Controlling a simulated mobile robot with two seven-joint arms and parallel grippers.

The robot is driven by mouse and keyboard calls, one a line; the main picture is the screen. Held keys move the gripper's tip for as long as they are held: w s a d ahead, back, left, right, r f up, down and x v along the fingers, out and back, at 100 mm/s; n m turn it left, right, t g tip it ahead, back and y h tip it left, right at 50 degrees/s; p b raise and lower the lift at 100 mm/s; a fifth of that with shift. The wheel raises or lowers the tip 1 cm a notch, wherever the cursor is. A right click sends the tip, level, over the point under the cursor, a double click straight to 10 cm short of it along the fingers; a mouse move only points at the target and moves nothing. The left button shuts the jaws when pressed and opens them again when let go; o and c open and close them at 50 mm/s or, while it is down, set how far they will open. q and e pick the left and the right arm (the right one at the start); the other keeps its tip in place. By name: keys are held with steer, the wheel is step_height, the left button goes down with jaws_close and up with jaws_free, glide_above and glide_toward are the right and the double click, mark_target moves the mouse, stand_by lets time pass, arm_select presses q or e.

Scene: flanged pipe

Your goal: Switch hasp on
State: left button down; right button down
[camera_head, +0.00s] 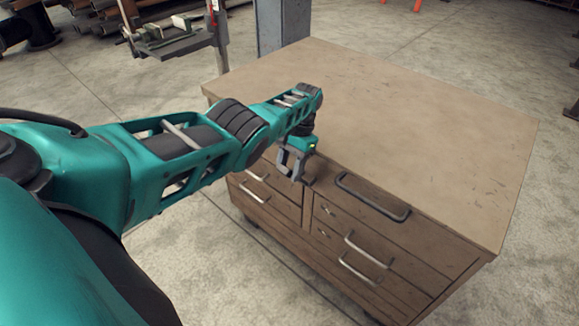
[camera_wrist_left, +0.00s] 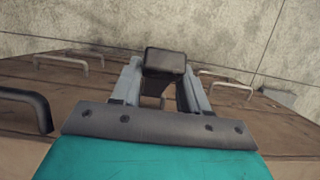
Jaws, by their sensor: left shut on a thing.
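My left gripper (camera_head: 291,172) reaches down at the front edge of the wooden cabinet (camera_head: 420,115), near the middle of its drawer fronts. In the left wrist view my left gripper (camera_wrist_left: 163,90) is shut on a dark block-like piece, which seems to be the hasp (camera_wrist_left: 165,61). The hasp's flat end shows between and slightly beyond the fingertips; the rest is hidden by the gripper. In the head view the gripper and arm cover most of this spot, so I cannot tell the hasp's exact position. My right gripper is in neither view.
A thick dark handle (camera_head: 372,197) is right of the gripper; it also shows in the left wrist view (camera_wrist_left: 27,108). Thinner metal drawer handles (camera_head: 362,247) sit below. The cabinet top is bare. A grey column (camera_head: 284,25) and a workbench with a vise (camera_head: 175,38) stand behind.

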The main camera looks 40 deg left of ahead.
arm_select(q)
steer(key=shift+w+r, duration=0.1)
steer(key=shift+w, duration=0.1)
stand_by(0.4)
steer(key=c, duration=0.6)
jaws_free()
steer(key=shift+s, duration=0.1)
steer(key=shift+c, duration=0.2)
steer(key=v, duration=1.2)
steer(key=shift+r+p, duration=0.35)
steer(key=shift+p, duration=0.05)
steer(key=shift+c, duration=0.5)
